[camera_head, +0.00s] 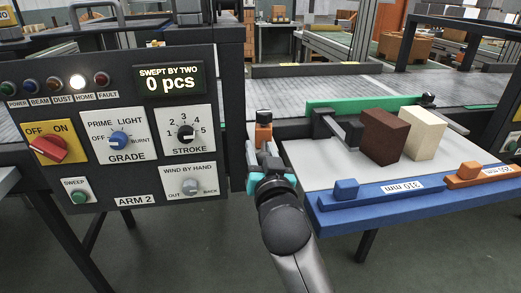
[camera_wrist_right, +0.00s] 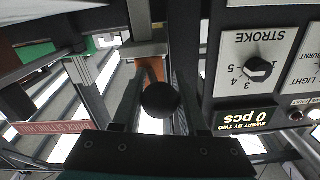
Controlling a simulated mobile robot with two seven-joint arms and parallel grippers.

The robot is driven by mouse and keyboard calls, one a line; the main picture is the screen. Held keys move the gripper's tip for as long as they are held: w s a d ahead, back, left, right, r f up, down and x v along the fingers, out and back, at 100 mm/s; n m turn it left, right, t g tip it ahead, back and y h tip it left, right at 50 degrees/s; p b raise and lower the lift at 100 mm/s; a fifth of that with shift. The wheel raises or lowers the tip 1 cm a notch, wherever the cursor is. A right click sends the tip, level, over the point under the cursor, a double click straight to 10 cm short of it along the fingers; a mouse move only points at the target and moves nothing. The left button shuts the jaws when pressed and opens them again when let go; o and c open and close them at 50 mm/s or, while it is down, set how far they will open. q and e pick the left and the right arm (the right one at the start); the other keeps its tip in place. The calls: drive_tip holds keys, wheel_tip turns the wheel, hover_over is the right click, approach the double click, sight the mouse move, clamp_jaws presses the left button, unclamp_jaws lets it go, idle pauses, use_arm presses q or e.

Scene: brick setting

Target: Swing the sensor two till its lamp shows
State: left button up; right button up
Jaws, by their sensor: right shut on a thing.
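A small orange block with a black cap (camera_head: 264,127), which looks like the sensor, stands at the right edge of the control panel, beside the conveyor. No lit lamp shows on it. My right gripper (camera_head: 266,164) reaches up to it from below, just under the orange part. In the right wrist view my right gripper (camera_wrist_right: 158,110) has its two dark fingers either side of a round black knob (camera_wrist_right: 160,99), with orange (camera_wrist_right: 151,70) behind it. It is shut on this part. The fingers hide some of the sensor. My left gripper is not in view.
The ARM 2 panel (camera_head: 109,188) stands close on the left, its white HOME lamp (camera_head: 78,82) lit and its display (camera_head: 168,79) reading 0 pcs. On the right a brown brick (camera_head: 384,136) and a cream brick (camera_head: 423,134) stand on a pale table with a blue edge (camera_head: 390,199).

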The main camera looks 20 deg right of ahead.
clamp_jaws()
idle(0.8)
